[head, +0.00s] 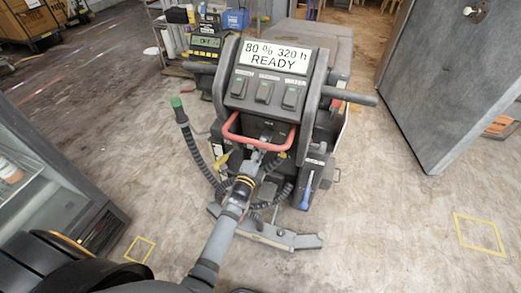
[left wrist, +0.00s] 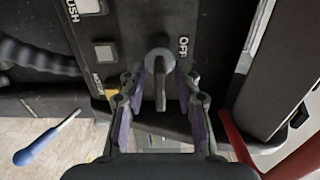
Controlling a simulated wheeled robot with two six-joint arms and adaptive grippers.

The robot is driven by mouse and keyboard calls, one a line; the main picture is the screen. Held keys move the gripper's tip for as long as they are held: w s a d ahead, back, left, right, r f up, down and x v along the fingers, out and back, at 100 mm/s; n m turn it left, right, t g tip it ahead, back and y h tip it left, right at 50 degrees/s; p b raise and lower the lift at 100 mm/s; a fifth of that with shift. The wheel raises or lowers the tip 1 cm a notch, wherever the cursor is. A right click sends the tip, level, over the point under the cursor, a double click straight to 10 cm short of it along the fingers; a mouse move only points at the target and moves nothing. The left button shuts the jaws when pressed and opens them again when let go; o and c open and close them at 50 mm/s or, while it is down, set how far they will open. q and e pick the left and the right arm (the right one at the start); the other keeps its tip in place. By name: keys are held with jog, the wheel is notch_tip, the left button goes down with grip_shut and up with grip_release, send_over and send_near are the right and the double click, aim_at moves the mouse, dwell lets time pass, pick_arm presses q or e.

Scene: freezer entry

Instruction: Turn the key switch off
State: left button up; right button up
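In the left wrist view, the key switch (left wrist: 160,68) is a grey rounded key on a dark panel, its long side running up and down the picture. An OFF label (left wrist: 183,47) is printed to its right. My left gripper (left wrist: 158,84) is open, with one finger on each side of the key and gaps showing between. In the head view, my left gripper (head: 263,147) reaches the machine's front below the red handle; the key is too small to make out there. The machine's display (head: 275,58) reads "80 % 320 h READY". My right gripper is out of view.
A red handle (head: 232,135) arches over the work area, and its red bar (left wrist: 232,140) passes beside my gripper. A grey door (head: 445,90) is at right.

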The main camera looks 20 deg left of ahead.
pick_arm(q)
grip_shut()
jog(key=shift+n, duration=0.4)
jog(key=n+p, duration=0.1)
jog(key=n, duration=0.4)
jog(key=shift+p, duration=0.4)
jog(key=n+p, duration=0.1)
jog(key=n, duration=0.2)
jog(key=shift+r+n+p, duration=0.1)
jog(key=shift+n+p, duration=0.2)
jog(key=shift+p, duration=0.1)
jog(key=n+p, duration=0.2)
jog(key=n, duration=0.1)
jog(key=shift+n, duration=0.3)
jog(key=n+p, duration=0.2)
jog(key=n, duration=0.2)
jog(key=shift+s+n, duration=0.1)
jog(key=shift+n, duration=0.3)
jog(key=shift+f, duration=0.2)
